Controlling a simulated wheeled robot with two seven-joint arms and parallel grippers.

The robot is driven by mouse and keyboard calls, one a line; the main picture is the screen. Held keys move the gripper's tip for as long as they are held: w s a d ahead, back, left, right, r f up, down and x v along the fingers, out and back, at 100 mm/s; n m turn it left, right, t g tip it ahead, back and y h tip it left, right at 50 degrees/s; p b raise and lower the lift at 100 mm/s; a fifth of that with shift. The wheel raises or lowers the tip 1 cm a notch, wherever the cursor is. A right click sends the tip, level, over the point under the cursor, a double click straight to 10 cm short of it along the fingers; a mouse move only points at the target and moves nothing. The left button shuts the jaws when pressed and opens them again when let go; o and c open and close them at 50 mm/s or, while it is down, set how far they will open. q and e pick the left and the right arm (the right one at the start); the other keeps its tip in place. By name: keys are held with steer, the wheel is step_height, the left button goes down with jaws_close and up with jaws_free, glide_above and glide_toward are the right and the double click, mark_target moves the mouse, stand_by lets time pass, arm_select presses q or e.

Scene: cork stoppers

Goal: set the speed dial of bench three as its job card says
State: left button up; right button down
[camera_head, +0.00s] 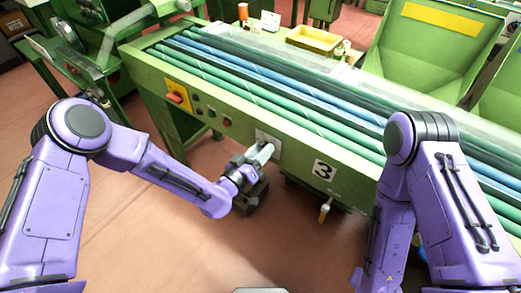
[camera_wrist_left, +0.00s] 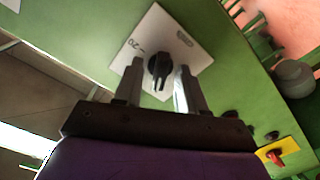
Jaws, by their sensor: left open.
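In the head view my gripper mostly hides the knob; part of the plate (camera_head: 266,137) shows. My left gripper (camera_head: 264,152) is open at the bench front. In the left wrist view its fingers (camera_wrist_left: 159,78) stand either side of the knob; contact cannot be told. My right gripper is out of view.
A red switch on a yellow plate (camera_head: 177,95) and small buttons (camera_head: 211,113) sit left of the dial. A yellow tray (camera_head: 314,40) and a small white card (camera_head: 270,21) are behind the rollers. A tap-like fitting (camera_head: 324,212) hangs below the label. The floor in front is clear.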

arm_select(q)
steer(key=c, duration=0.7)
steer(key=shift+c, duration=0.2)
steer(key=shift+a+f+n+b, duration=0.1)
steer(key=shift+n+b, duration=1.35)
steer(key=shift+n, duration=1.45)
steer(key=shift+f+n+b, duration=0.1)
steer(key=shift+n+b, duration=1.3)
steer(key=shift+n, duration=1.8)
